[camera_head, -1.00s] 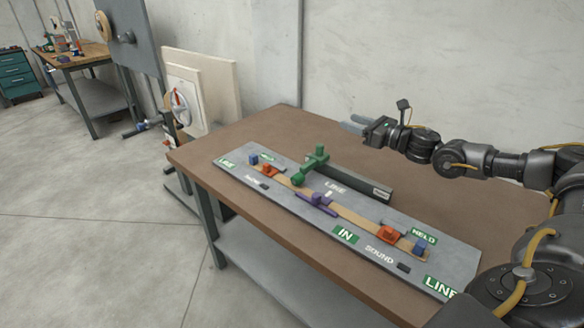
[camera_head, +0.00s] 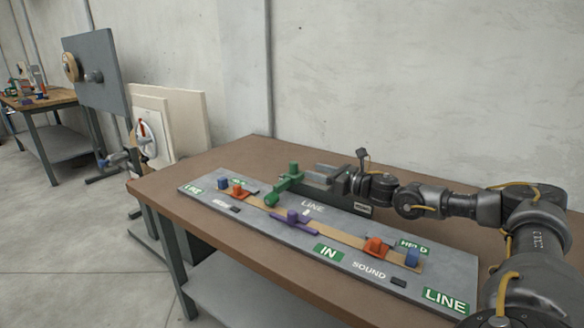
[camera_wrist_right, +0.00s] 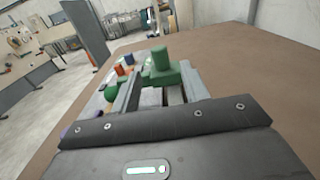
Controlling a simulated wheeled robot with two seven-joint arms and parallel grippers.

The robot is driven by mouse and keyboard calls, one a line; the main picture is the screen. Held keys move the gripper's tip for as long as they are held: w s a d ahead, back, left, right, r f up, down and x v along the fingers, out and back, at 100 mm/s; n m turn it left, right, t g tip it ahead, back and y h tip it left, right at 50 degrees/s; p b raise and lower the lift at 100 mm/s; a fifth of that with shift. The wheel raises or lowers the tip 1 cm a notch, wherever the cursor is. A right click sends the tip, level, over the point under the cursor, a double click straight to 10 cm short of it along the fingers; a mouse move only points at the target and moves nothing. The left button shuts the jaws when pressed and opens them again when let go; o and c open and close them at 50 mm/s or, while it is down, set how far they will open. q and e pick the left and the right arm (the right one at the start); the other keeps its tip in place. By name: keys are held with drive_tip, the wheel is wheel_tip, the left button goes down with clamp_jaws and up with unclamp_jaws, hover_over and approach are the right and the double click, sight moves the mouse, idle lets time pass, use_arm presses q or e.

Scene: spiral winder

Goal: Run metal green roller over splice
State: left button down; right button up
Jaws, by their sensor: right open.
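The green roller (camera_head: 284,183) has an upright green post and a rounded green end, and rests at the back edge of the grey board (camera_head: 455,268). In the right wrist view the roller (camera_wrist_right: 163,70) shows at the open fingertips, its post standing up. My right gripper (camera_head: 312,178) is open, low and pointing left, close beside the roller; whether it touches is unclear. A tan strip (camera_head: 343,237) runs along the board, with a purple piece (camera_head: 293,218) across its middle. The splice itself cannot be made out. My left gripper is out of view.
Orange blocks (camera_head: 376,246) and blue blocks (camera_head: 412,257) sit near both strip ends. A dark bar (camera_head: 350,204) stands behind the board, close under my right gripper. The brown table (camera_head: 165,187) is clear left of the board.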

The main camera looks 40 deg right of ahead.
sight(297, 166)
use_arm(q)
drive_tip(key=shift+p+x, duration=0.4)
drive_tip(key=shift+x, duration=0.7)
use_arm(e)
drive_tip(key=x, duration=0.9)
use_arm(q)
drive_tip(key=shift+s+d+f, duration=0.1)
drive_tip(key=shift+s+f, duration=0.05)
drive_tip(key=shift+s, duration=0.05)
use_arm(e)
drive_tip(key=shift+c, duration=0.2)
clamp_jaws()
